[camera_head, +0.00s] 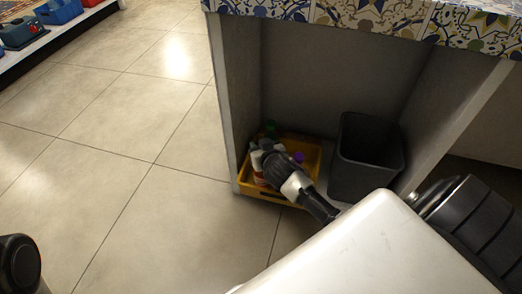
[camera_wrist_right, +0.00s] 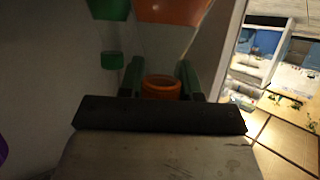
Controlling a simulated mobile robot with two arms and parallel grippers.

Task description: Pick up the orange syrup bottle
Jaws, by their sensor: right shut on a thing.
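The orange syrup bottle (camera_head: 259,181) is mostly hidden behind my right gripper (camera_head: 262,150) in the head view, inside a yellow crate (camera_head: 271,198) on the floor of the cabinet. In the right wrist view an orange cap (camera_wrist_right: 161,87) sits between the two fingers of my right gripper (camera_wrist_right: 160,80). The gripper is shut on the bottle at its cap end. I cannot tell whether the bottle touches the crate floor. My left gripper is not in view.
A green cap (camera_head: 270,127) and a purple cap (camera_head: 299,157) show close beside the gripper. A dark grey bin (camera_head: 367,160) stands right of the crate. Cabinet walls and a patterned countertop (camera_head: 380,18) enclose the space.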

